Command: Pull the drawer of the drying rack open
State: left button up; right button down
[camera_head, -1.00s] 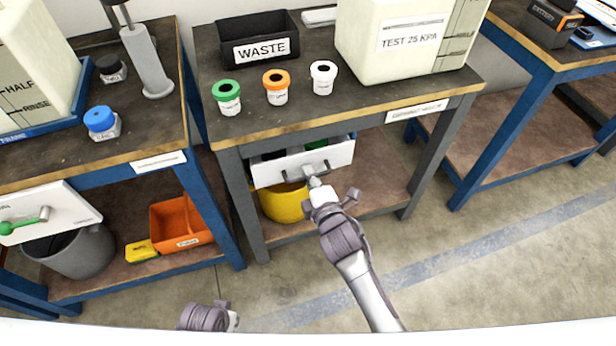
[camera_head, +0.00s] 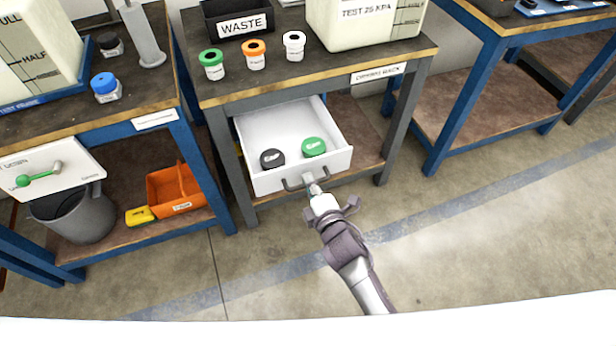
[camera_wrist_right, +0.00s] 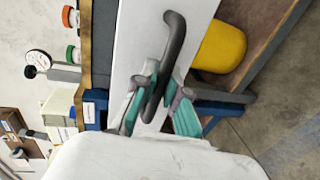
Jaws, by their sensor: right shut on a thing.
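The white drawer (camera_head: 290,125) is pulled well out from under the middle bench in the head view. A black cap (camera_head: 272,158) and a green cap (camera_head: 314,147) lie inside it. Its dark handle (camera_head: 292,183) is on the front panel and also shows in the right wrist view (camera_wrist_right: 174,50). My right gripper (camera_head: 312,186) is at the handle. In the right wrist view its teal-padded fingers (camera_wrist_right: 158,104) are shut around the lower end of the handle. My left gripper is not in view.
A waste bin (camera_head: 238,22) and several capped bottles, one with an orange cap (camera_head: 254,54), stand on the bench top. An orange bin (camera_head: 172,189) and a grey bucket (camera_head: 80,215) are on the left bench's lower shelf. The floor (camera_head: 440,220) before the drawer is clear.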

jog(key=shift+s, duration=0.1)
jog(key=c, duration=1.2)
grip_release()
jog(key=v, duration=1.2)
jog(key=shift+f, duration=0.1)
